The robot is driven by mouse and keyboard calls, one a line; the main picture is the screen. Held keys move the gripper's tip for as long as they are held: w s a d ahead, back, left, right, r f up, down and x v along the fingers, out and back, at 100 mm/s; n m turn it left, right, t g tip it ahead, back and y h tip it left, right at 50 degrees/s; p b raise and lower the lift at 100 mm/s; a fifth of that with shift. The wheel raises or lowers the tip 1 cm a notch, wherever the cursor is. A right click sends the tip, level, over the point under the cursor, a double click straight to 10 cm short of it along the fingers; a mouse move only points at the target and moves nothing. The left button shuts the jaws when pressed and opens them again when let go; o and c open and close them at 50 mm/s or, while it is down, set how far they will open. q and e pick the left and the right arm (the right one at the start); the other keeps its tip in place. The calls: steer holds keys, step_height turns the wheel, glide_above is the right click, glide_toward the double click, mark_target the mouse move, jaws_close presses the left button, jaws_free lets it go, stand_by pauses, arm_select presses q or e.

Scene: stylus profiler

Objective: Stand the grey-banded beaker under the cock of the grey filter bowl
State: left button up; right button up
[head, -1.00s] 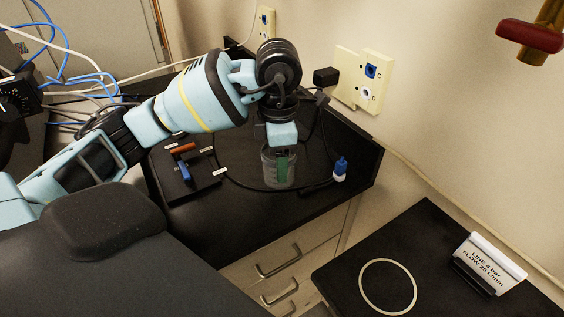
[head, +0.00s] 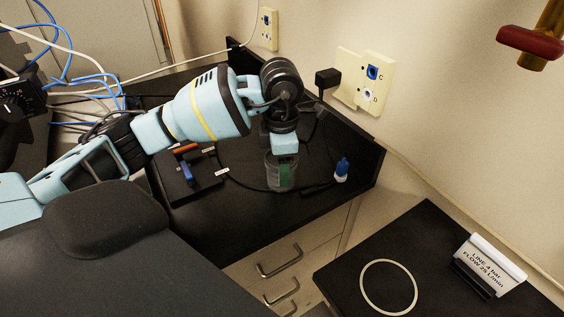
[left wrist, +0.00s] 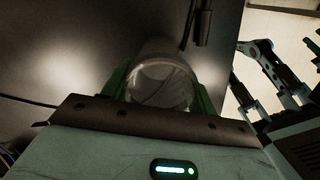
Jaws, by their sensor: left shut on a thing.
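My left gripper (head: 284,160) points down over the far black bench and is shut on a clear beaker (head: 268,174). The beaker is upright; I cannot tell whether its base touches the bench. Its band is hard to make out. In the left wrist view the beaker's round rim (left wrist: 160,72) shows between the green fingers, one on each side. A brass fitting with a red handle (head: 530,42) hangs at the top right, cut off by the frame. No grey filter bowl can be made out. My right gripper is not clearly visible.
A blue-and-white bottle (head: 341,170) stands right of the beaker. A black board with red and blue handles (head: 187,172) lies to its left. A cable loops around. The nearer right bench (head: 345,262) carries a cream ring (head: 388,287) and a sign (head: 487,264). A gap separates the benches.

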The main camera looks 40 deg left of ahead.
arm_select(q)
steer(key=shift+f, duration=0.1)
steer(key=o, duration=1.4)
steer(key=shift+r, duration=3.9)
